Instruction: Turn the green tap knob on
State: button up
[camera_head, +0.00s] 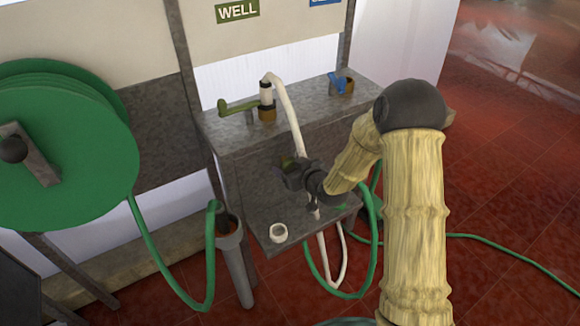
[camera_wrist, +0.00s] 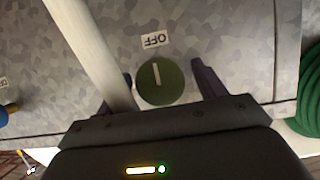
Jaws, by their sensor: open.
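The green tap knob (camera_wrist: 160,84) is on the speckled grey metal panel in the wrist view. It is round, with a white bar pointing toward the OFF label (camera_wrist: 156,40), which appears upside down. My gripper (camera_wrist: 168,78) is open, with one dark finger to each side of the knob and gaps between them. I cannot tell how deep the fingers reach. In the head view my gripper (camera_head: 296,172) is at the front panel of the metal stand, and the knob is mostly hidden behind it.
A white hose (camera_wrist: 88,48) crosses close to the left finger; it also hangs in front of the panel in the head view (camera_head: 290,112). A green lever tap (camera_head: 238,107) and blue tap (camera_head: 341,82) stand on the ledge. A white ring (camera_head: 278,232) lies on the lower shelf. A green hose reel (camera_head: 65,155) is left.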

jog(key=shift+w+a+f, duration=0.1)
jog(key=shift+w+a, duration=0.05)
jog(key=shift+w, duration=0.05)
jog(key=c, duration=1)
jog(key=shift+o, duration=0.2)
